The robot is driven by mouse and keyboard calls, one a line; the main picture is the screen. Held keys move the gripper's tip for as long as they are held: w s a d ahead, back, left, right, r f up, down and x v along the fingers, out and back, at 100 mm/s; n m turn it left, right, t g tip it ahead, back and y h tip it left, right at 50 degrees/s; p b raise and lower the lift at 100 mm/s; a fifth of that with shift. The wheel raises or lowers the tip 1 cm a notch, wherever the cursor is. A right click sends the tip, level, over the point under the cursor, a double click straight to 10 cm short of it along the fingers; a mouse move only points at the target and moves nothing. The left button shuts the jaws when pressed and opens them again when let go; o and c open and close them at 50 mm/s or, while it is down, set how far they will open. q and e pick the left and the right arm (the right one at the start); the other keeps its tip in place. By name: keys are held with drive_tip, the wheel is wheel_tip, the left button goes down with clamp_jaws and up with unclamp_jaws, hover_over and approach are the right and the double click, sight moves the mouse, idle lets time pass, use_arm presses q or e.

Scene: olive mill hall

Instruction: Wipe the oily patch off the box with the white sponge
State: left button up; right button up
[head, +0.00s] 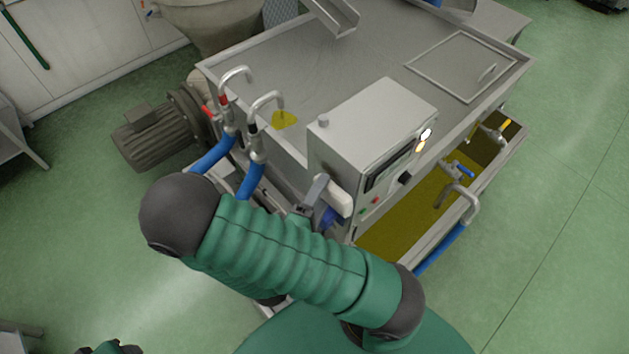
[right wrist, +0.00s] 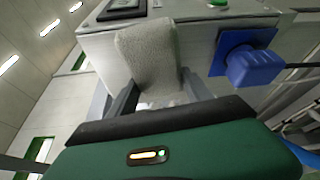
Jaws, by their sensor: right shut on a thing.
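The box is a grey control cabinet (head: 365,125) on the machine, with a screen and buttons on its right face. My right gripper (head: 322,195) is shut on the white sponge (head: 338,199) low by the box's near side. In the right wrist view the sponge (right wrist: 149,52) stands upright between the fingers, in front of the box's pale face (right wrist: 98,52). I cannot tell whether it touches that face.
A blue plug in a socket (right wrist: 250,62) sits right of the sponge. Two bent pipes with blue hoses (head: 254,150) stand left of the box. A yellow spot (head: 284,120) shows on the machine top. A trough of yellow oil (head: 405,222) lies to the right.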

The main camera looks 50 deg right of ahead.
sight(314, 162)
drive_tip(key=shift+s+d+r, duration=0.15)
drive_tip(key=shift+s, duration=0.15)
drive_tip(key=shift+s+d, duration=0.1)
drive_tip(key=shift+d, duration=0.1)
drive_tip(key=shift+d+f, duration=0.2)
drive_tip(key=shift+d, duration=0.05)
drive_tip(key=w, duration=0.3)
drive_tip(key=shift+d, duration=0.15)
drive_tip(key=shift+w, duration=0.6)
drive_tip(key=shift+w+d, duration=0.25)
drive_tip(key=shift+w, duration=0.6)
drive_tip(key=shift+w+d, duration=0.2)
drive_tip(key=shift+w, duration=0.6)
use_arm(q)
drive_tip(key=shift+d+b, duration=0.3)
drive_tip(key=shift+b, duration=0.1)
use_arm(e)
drive_tip(key=shift+w+d, duration=0.15)
drive_tip(key=shift+w, duration=0.8)
drive_tip(key=shift+w+d, duration=0.1)
drive_tip(key=shift+w, duration=0.85)
